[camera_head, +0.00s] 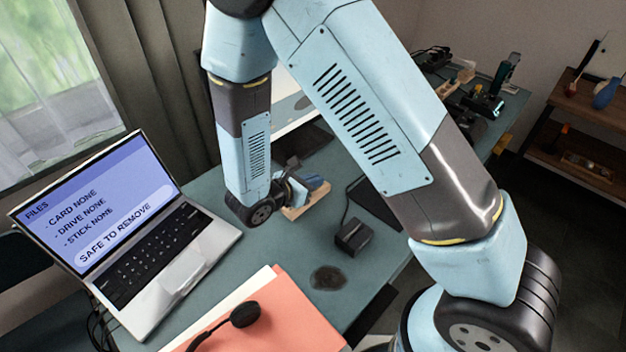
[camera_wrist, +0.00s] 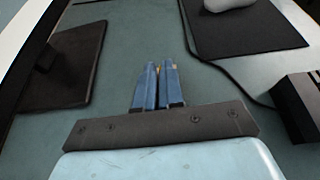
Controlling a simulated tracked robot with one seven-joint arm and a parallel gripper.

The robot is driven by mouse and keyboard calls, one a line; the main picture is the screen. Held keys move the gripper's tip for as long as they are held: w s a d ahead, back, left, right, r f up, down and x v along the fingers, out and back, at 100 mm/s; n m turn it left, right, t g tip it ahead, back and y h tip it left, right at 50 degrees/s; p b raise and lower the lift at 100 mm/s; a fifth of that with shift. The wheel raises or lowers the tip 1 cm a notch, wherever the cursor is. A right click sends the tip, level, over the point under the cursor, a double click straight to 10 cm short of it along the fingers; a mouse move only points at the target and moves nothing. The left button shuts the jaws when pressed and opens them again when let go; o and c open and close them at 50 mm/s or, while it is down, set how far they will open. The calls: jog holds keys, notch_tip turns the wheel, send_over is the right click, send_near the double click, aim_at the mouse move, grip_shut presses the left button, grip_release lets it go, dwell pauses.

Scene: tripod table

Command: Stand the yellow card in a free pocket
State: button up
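My gripper (camera_wrist: 158,66) shows in the wrist view as two blue fingers close together, pointing at the teal table. A small tan sliver shows between their tips; I cannot tell whether it is gripped or lies beyond. In the head view my gripper (camera_head: 322,187) is low over the table, beside or above a pale wooden piece (camera_head: 296,212). The arm and fingers hide part of that piece, and no pockets can be made out on it. I cannot identify the yellow card in either view.
An open laptop (camera_head: 165,250) stands at the left, with a salmon folder (camera_head: 290,310) and black headset (camera_head: 245,314) in front. A black box (camera_head: 353,237) and a dark mat (camera_head: 375,205) lie to the right. A cluttered bench (camera_head: 470,90) stands behind, a shelf (camera_head: 590,110) far right.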

jog(key=o, duration=0.4)
jog(key=v, duration=1.3)
jog(key=shift+s+a+r, duration=0.25)
jog(key=w+d+r+m+g+y, duration=0.15)
jog(key=d+r+m+g, duration=0.25)
jog(key=d+r+m, duration=0.5)
jog(key=w+d+r+m+g, duration=0.35)
jog(key=d+r, duration=0.35)
jog(key=d, duration=0.3)
jog(key=s+d+r+m+t+y, duration=0.1)
jog(key=s+d+r+m+y, duration=0.1)
jog(key=s+d+r+m, duration=0.1)
jog(key=s+d+r+m+t+y, duration=0.1)
jog(key=s+d+r+m+y, duration=0.2)
jog(key=d+r+m, duration=0.3)
jog(key=s+d+r+m+t+y, duration=0.1)
jog(key=s+d+r+m+y, duration=0.1)
jog(key=d+r+m, duration=0.3)
jog(key=shift+s+d+m+y, duration=0.35)
jog(key=shift+s+d+m, duration=0.2)
jog(key=shift+s+d, duration=0.35)
